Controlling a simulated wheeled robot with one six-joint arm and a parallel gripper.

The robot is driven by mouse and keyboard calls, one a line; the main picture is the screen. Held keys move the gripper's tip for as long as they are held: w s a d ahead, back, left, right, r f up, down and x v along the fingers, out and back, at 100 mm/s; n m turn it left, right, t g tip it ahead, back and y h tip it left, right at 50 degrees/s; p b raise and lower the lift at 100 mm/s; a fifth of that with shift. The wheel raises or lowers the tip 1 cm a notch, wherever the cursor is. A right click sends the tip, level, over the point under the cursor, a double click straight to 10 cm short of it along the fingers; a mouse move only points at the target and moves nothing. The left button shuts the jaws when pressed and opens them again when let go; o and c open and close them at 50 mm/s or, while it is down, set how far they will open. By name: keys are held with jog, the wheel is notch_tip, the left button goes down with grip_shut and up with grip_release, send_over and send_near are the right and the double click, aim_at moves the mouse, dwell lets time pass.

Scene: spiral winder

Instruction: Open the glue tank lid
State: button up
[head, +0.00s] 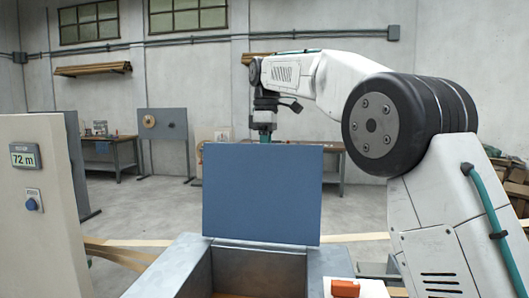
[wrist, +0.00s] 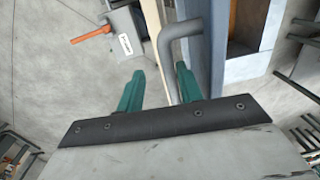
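The glue tank lid (head: 262,195) is a flat blue-grey panel standing upright at the back of the open tank (head: 205,265) in the head view. Its edge runs beside a bent grey bar handle (wrist: 168,50) in the wrist view. My gripper (head: 264,137) is beyond the lid's top edge, with its fingertips partly hidden by the lid. In the wrist view, the green fingers of my gripper (wrist: 161,75) are apart. The handle passes between them, closer to the right finger, with a gap to the left finger.
A panel with a 72 m display (head: 25,156) stands at the left. An orange block (head: 345,288) is at the front right. Pale strips (head: 125,243) run behind the tank. A grey box (wrist: 123,38) with an orange lever is near the handle in the wrist view.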

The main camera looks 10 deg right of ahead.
jog(key=shift+a, duration=0.25)
jog(key=s+d+r, duration=0.1)
jog(key=s+r, duration=0.1)
jog(key=s, duration=0.6)
jog(key=s+d+r, duration=0.1)
jog(key=s+r, duration=0.2)
jog(key=s, duration=0.5)
jog(key=shift+a, duration=0.1)
dwell(0.3)
